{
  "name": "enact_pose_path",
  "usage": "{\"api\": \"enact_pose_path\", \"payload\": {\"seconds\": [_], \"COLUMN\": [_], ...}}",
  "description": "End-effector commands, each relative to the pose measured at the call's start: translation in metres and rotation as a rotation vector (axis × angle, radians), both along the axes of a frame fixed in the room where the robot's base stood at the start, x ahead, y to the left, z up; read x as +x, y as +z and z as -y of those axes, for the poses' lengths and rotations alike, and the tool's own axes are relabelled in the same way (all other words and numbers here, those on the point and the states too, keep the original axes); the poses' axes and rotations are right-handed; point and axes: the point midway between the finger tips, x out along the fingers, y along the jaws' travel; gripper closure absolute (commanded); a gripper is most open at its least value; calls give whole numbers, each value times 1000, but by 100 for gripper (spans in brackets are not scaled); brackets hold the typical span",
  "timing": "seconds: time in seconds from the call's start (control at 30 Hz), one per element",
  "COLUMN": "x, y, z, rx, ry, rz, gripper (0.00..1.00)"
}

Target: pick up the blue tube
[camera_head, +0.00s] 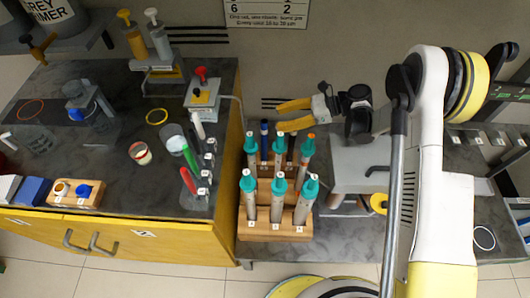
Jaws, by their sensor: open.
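A slim dark blue tube (264,135) stands upright in the back row of a wooden rack (262,231). Its lower part is hidden by the rack and the tubes in front. Several grey tubes with teal caps (279,187) fill the front of the rack, and others stand behind them. A dark, blackish tube (290,148) stands to the right of the blue one. My gripper (281,117) has yellow fingers, open and empty, pointing left. In the picture it is just above and right of the blue tube's top; I cannot tell the height gap.
To the left, a dark-topped cabinet holds a red-and-white cup (140,153), a red marker (188,180), a green marker (190,158) and a small wooden block (75,198) with two caps. A grey box (358,165) stands right of the rack. Dark countertop shows in front of the rack.

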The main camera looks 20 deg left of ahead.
Motion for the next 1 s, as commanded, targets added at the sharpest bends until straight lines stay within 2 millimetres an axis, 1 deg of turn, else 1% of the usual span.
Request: {"api": "enact_pose_path", "payload": {"seconds": [0.17,0.3,0.4,0.47,0.63,0.67,0.7,0.77,0.8,1.0], "x": [-6,-16,-18,-18,-18,-18,-18,-18,-18,-18], "y": [-11,-26,-29,-29,-27,-27,-27,-27,-27,-27], "z": [-12,-28,-41,-44,-44,-44,-44,-44,-44,-44], "rx": [0,-1,-1,-1,-1,-1,-1,-1,-1,-1], "ry": [0,1,1,-1,-2,-2,-2,-2,-2,-1], "rz": [0,1,1,2,1,1,1,1,1,1], "gripper": [53,53,53,53,53,57,70,88,100,100]}}
